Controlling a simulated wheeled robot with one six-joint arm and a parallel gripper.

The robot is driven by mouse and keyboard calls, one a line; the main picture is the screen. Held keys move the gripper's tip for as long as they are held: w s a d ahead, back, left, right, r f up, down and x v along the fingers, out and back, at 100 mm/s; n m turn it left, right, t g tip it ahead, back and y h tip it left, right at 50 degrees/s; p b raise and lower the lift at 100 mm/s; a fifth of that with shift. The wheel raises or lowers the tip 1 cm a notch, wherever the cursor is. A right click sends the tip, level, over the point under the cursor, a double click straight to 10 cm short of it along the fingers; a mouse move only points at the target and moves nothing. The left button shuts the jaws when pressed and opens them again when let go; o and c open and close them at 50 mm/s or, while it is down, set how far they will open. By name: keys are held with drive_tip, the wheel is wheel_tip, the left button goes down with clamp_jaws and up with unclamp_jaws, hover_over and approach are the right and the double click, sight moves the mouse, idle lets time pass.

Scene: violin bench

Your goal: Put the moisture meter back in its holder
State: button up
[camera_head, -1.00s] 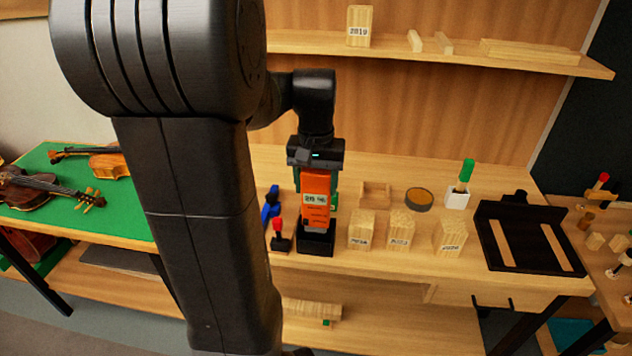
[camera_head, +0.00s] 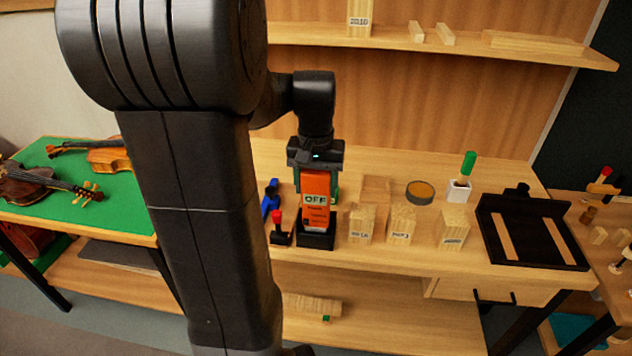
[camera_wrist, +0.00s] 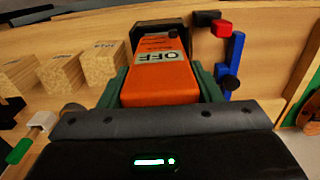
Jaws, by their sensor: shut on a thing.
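The moisture meter (camera_head: 316,205) is orange with a display that reads OFF. It stands upright with its lower end inside the black holder (camera_head: 316,241) on the bench. My gripper (camera_head: 317,180) is shut on the meter's upper part from above. In the wrist view the meter (camera_wrist: 158,85) sits between the two green-edged fingers, and the dark holder (camera_wrist: 150,32) surrounds its far end. How deep the meter sits in the holder is hidden by the holder's walls.
A red-topped black tool (camera_head: 278,230) and a blue clamp (camera_head: 270,199) stand close left of the holder. Several labelled wood blocks (camera_head: 399,228) stand to its right, with a round tin (camera_head: 419,192) behind. A black tray (camera_head: 530,232) lies farther right.

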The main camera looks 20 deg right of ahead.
drive_tip(key=shift+f+b, duration=0.8)
drive_tip(key=shift+f, duration=0.5)
drive_tip(key=o, duration=1.5)
drive_tip(key=shift+r, duration=0.1)
wheel_tip(320, 180, up, 14)
drive_tip(key=shift+f, duration=0.15)
wheel_tip(320, 180, down, 14)
drive_tip(key=shift+r, duration=0.1)
drive_tip(key=shift+r+p, duration=0.3)
drive_tip(key=shift+r, duration=0.1)
drive_tip(key=shift+f+b, duration=0.1)
drive_tip(key=shift+b, duration=0.2)
